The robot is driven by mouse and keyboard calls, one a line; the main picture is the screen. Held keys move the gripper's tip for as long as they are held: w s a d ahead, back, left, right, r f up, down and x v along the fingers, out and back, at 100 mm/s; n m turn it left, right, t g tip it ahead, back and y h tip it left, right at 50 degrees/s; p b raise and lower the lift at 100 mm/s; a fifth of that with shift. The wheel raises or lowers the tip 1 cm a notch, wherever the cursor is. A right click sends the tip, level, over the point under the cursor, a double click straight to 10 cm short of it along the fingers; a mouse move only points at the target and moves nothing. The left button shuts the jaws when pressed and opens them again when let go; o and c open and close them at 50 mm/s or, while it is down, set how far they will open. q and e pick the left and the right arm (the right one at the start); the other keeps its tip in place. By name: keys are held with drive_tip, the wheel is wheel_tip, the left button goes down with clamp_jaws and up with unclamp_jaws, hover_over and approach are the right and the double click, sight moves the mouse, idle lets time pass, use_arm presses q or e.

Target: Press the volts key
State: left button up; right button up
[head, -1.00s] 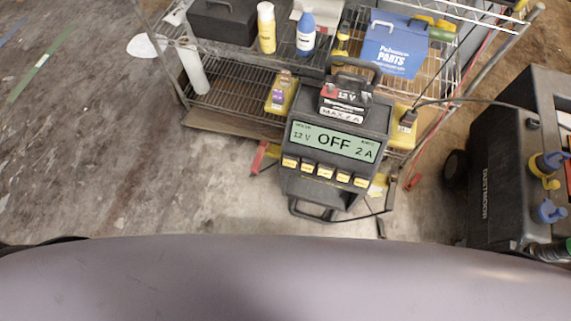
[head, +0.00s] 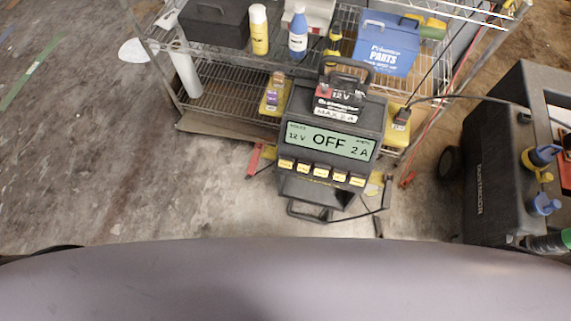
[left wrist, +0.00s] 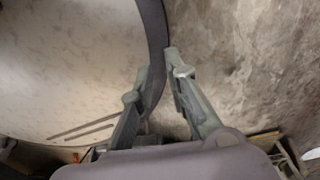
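The dark battery charger (head: 352,107) stands in front of the wire shelf. A row of several yellow-labelled keys (head: 321,172) runs below the display; the labels are too small to read, so I cannot tell which is the volts key. Neither gripper shows in the head view. In the left wrist view my left gripper (left wrist: 153,82) has its two fingers apart with nothing between them, above the floor and away from the charger. My right gripper is not in view.
A wire shelf (head: 228,88) behind the charger holds bottles, a dark box and a blue parts box (head: 387,45). A black wheeled unit (head: 490,165) stands at the right. Cables and clamps lie around the charger. The floor at left (head: 110,150) is clear.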

use_arm(q)
drive_tip(key=shift+w+d, duration=0.1)
drive_tip(key=shift+w, duration=0.2)
drive_tip(key=shift+c, duration=1.2)
clamp_jaws()
drive_tip(key=shift+s+a, duration=0.15)
drive_tip(key=shift+a, duration=0.2)
drive_tip(key=shift+s, duration=0.15)
drive_tip(key=shift+a, duration=0.1)
